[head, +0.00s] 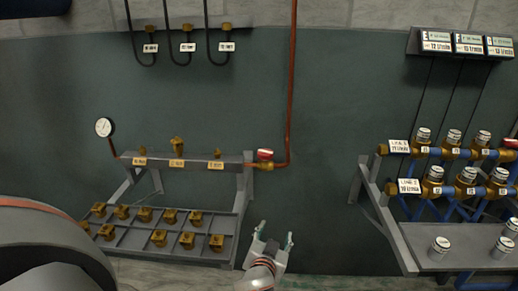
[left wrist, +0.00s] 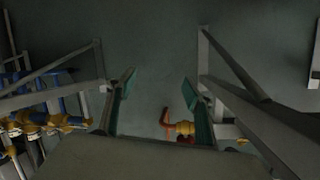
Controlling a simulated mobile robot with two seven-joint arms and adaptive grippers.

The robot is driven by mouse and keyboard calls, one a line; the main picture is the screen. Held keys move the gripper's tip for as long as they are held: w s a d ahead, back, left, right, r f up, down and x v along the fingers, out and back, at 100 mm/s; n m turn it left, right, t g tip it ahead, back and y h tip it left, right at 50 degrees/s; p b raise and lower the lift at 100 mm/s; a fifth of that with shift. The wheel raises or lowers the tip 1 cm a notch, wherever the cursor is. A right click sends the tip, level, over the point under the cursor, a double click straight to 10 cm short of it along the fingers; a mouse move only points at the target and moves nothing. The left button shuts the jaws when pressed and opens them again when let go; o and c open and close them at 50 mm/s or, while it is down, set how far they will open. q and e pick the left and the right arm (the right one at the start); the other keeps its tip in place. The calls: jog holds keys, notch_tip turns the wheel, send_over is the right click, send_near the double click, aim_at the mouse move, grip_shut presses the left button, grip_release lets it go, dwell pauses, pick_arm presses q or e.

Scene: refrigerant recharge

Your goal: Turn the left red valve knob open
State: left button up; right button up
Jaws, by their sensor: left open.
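The left red valve knob (head: 265,154) sits on a brass valve at the right end of the grey manifold bar (head: 205,170), by a vertical copper pipe (head: 292,80). My left gripper (head: 276,233) is open and empty, below the knob and apart from it, its fingers pointing up in the head view. In the left wrist view the brass valve (left wrist: 184,127) and a bit of its red knob (left wrist: 187,140) show low between the open fingers, nearer the right one. My right gripper is not in view.
A slanted rack with several brass fittings (head: 159,238) stands left of my gripper. A pressure gauge (head: 104,127) is at the manifold's left end. Blue-piped lines with white-capped valves (head: 432,172) and another red knob (head: 510,143) are on the right. Bare green wall lies between.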

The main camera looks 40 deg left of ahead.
pick_arm(q)
jog(key=w+a+r+n+y, duration=0.2)
jog(key=r, duration=0.4)
jog(key=w+a+r+n+y, duration=0.2)
jog(key=w+r, duration=0.1)
jog(key=r, duration=0.4)
jog(key=n+y+p, duration=0.1)
jog(key=n+y, duration=0.2)
send_near(266, 154)
jog(key=x, duration=0.3)
jog(key=shift+w+a, duration=0.2)
jog(key=shift+a, duration=0.05)
jog(key=x, duration=0.6)
jog(key=shift+w+a+p, duration=0.15)
jog(key=shift+w+p, duration=0.05)
jog(key=shift+p, duration=0.1)
jog(key=shift+w+a, duration=0.45)
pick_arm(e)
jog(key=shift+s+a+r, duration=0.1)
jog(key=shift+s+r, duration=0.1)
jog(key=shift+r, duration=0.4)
